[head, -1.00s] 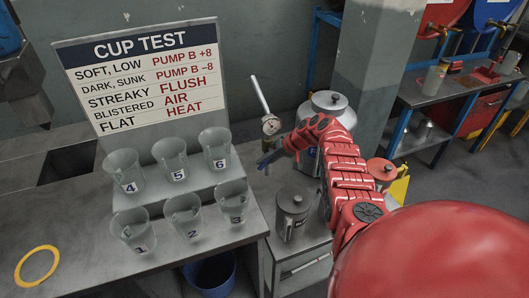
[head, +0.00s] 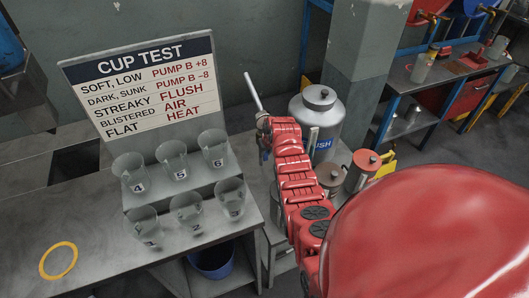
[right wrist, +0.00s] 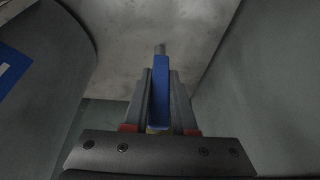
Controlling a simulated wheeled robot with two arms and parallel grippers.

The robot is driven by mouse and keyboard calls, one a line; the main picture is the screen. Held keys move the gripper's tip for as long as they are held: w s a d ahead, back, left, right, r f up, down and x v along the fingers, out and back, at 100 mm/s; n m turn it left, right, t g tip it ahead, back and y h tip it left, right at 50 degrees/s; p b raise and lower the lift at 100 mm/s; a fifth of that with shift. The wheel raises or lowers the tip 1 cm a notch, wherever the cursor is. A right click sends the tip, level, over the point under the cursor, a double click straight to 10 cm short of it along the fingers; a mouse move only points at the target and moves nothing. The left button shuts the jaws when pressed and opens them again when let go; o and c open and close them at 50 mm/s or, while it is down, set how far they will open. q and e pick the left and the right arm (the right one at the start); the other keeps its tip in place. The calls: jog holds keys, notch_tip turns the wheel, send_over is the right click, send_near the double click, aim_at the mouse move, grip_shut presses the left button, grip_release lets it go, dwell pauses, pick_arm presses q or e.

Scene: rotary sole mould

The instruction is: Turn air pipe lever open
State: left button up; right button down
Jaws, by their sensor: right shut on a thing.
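The air pipe (head: 254,90) is a thin pale tube that rises at a slant behind the steel bench in the head view. Its lower end and valve are mostly hidden behind my right arm. My right gripper (right wrist: 161,78) is shut on the blue lever (right wrist: 160,100), which lies between its two grey fingers in the right wrist view. In the head view only a little blue shows beside the red right arm near the foot of the pipe. I cannot tell the lever's angle against the pipe. My left gripper is not in view.
A large lidded metal can (head: 334,105) with a blue label stands right of my arm. Smaller lidded pots (head: 362,170) stand near it. Several numbered cups (head: 187,212) stand on the left bench before the cup test board (head: 140,75). A blue bin (head: 212,262) is below.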

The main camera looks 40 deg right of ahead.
jog(key=shift+d, duration=0.1)
dwell(0.4)
jog(key=c, duration=0.7)
grip_release()
jog(key=shift+r, duration=0.15)
jog(key=v, duration=0.8)
jog(key=p+v, duration=0.1)
jog(key=v, duration=0.8)
jog(key=shift+a+p, duration=0.25)
jog(key=shift+p, duration=0.05)
